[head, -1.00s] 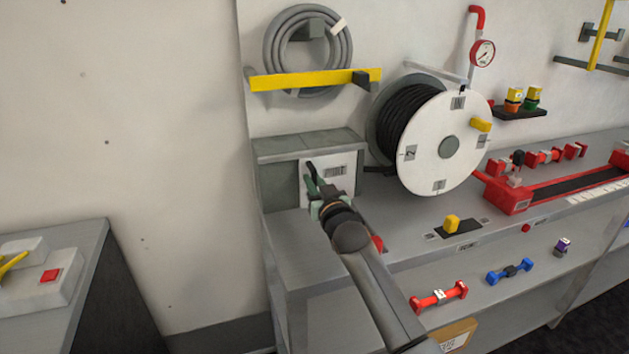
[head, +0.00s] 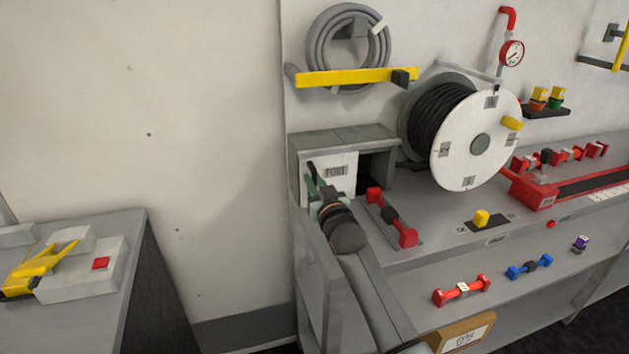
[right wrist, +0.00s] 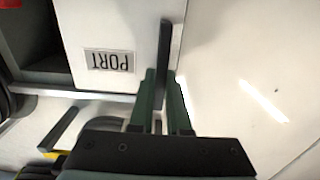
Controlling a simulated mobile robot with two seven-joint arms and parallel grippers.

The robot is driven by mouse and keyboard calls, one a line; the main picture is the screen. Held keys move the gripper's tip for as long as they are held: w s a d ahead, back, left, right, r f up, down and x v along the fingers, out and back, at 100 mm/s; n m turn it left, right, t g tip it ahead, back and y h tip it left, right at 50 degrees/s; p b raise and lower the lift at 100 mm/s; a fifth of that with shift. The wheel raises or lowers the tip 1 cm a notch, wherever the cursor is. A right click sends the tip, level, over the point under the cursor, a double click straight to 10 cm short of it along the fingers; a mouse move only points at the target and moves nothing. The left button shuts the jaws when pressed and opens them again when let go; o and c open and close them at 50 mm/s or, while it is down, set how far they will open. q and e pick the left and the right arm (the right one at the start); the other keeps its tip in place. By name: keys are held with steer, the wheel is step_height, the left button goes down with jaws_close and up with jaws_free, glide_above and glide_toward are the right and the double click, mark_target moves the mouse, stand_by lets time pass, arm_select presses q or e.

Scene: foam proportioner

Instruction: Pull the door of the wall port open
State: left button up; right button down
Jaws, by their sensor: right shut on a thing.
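The wall port is a grey box (head: 340,141) on the bench's left end in the head view. Its white door (head: 342,174) carries a PORT label and stands to the left, with a dark opening (head: 377,172) showing at its right. The door (right wrist: 110,25) and label appear upside down in the right wrist view. My right gripper (head: 316,190) is shut on the dark bar handle (right wrist: 164,50) at the door's left edge in the head view. The green fingers (right wrist: 160,88) flank the handle. My left gripper is not in view.
A red dumbbell-shaped fitting (head: 390,215) lies just right of my right gripper. A white-faced hose reel (head: 470,152) stands right of the port. A yellow bar (head: 350,78) and coiled hose (head: 318,45) hang above. Bare wall (head: 210,180) lies to the left.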

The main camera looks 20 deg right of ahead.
steer(key=shift+d, duration=0.15)
steer(key=c, duration=1)
jaws_free()
steer(key=shift+o, duration=0.6)
steer(key=shift+s, duration=0.5)
steer(key=s+p, duration=0.1)
steer(key=s, duration=1)
steer(key=shift+s+d, duration=0.2)
steer(key=shift+s, duration=0.1)
